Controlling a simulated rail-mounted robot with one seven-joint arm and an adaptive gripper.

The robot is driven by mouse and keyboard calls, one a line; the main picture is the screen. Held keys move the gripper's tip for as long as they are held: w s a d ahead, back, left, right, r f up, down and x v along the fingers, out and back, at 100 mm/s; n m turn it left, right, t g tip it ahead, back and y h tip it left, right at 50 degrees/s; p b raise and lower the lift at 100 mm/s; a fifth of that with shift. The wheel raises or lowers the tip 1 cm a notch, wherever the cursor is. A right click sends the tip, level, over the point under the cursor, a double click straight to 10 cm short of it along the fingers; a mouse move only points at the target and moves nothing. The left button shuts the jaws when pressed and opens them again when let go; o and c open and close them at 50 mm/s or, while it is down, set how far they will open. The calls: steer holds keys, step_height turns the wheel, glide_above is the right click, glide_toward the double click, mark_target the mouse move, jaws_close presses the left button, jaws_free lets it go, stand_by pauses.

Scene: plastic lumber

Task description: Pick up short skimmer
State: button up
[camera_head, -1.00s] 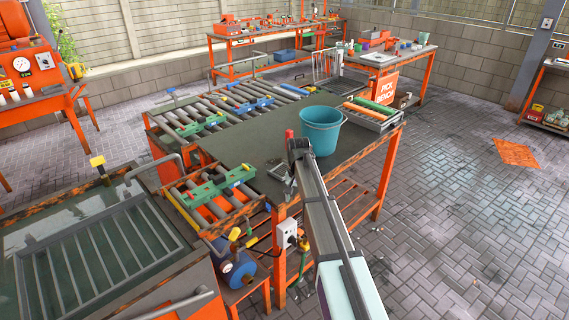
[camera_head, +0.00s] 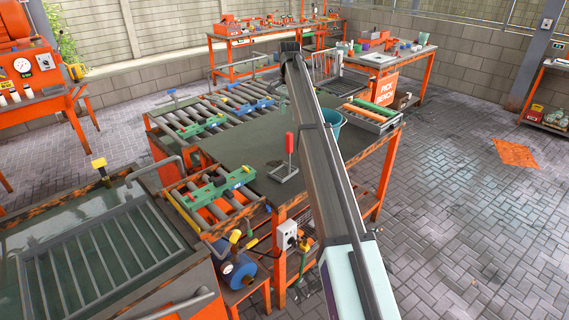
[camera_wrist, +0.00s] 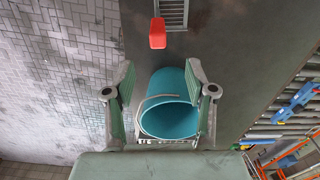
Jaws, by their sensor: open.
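The short skimmer, with an upright red handle (camera_head: 289,142) and a flat grey slotted head (camera_head: 284,174), stands on the dark bench top near its front edge. In the wrist view the red handle end (camera_wrist: 157,33) and slotted head (camera_wrist: 172,14) lie at the top, beyond my fingertips. My gripper (camera_wrist: 160,70) is open and empty, its two green-padded fingers apart. It is above the bench, apart from the skimmer. In the head view my arm hides most of the gripper.
A teal bucket (camera_wrist: 170,110) stands on the bench below my gripper; in the head view my arm partly covers it. Roller conveyors (camera_head: 222,112) lie left of the bare bench top (camera_head: 243,152). A rack of coloured rollers (camera_head: 372,114) sits at the right edge.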

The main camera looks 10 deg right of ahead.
mark_target(289, 133)
step_height(289, 133, down, 7)
steer(key=shift+p, duration=0.95)
steer(key=shift+s+d+f+p, duration=0.1)
steer(key=shift+f+p, duration=1.3)
steer(key=shift+f, duration=1.2)
jaws_close()
